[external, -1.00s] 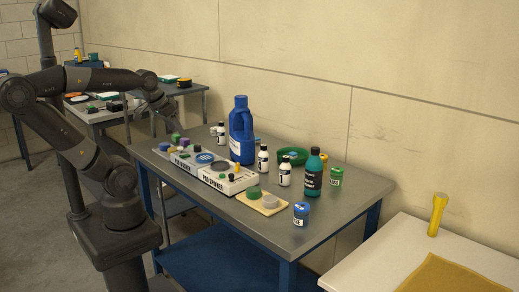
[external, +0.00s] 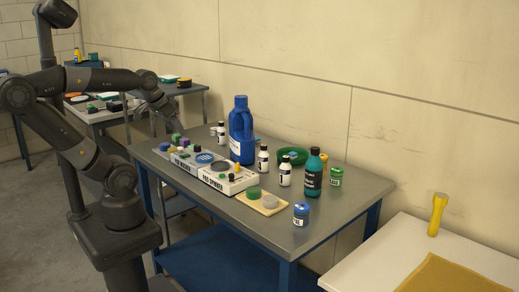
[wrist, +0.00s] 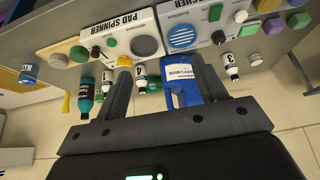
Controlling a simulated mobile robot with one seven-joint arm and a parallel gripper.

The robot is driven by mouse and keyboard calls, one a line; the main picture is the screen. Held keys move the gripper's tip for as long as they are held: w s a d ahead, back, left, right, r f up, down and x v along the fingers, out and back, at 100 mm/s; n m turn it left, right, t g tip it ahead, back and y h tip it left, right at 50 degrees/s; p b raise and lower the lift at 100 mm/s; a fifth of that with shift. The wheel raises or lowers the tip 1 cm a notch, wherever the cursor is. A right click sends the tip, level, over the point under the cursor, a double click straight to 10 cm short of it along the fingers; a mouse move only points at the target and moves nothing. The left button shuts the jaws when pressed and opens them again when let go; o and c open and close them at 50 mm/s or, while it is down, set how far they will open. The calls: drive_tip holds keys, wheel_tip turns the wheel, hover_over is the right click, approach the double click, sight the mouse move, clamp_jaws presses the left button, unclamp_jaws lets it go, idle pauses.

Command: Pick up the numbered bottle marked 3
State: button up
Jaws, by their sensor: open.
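Three small white bottles with black caps and numbered labels stand on the grey metal table (external: 330,217). One (external: 284,174) is beside the teal bottle, one (external: 262,159) is right of the blue jug, and one (external: 221,131) is left of it. They also show in the wrist view as a left bottle (wrist: 107,82), a middle bottle (wrist: 140,76) and a right bottle (wrist: 231,66). The digits are too small to read surely, so I cannot tell which is 3. My gripper (wrist: 162,70) is open and empty; the middle bottle and jug appear between its fingers.
A green bowl (external: 293,153) stands behind. White machines (external: 220,180) and a beige tray (external: 265,207) line the front. The front right corner is bare around a blue jar (external: 301,217).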

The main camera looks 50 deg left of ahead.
drive_tip(key=n+g, duration=0.1)
hover_over(223, 128)
drive_tip(key=s+a, duration=0.2)
drive_tip(key=s, duration=0.2)
wheel_tip(223, 128, down, 7)
drive_tip(key=x, duration=0.4)
drive_tip(key=shift+w+d+f, duration=0.1)
drive_tip(key=shift+w+d, duration=0.1)
drive_tip(key=shift+w, duration=0.15)
drive_tip(key=x, duration=0.5)
drive_tip(key=shift+w+d+f, duration=0.1)
drive_tip(key=shift+w+f, duration=0.05)
drive_tip(key=shift+w, duration=0.3)
drive_tip(key=shift+c, duration=0.4)
drive_tip(key=c, duration=1.1)
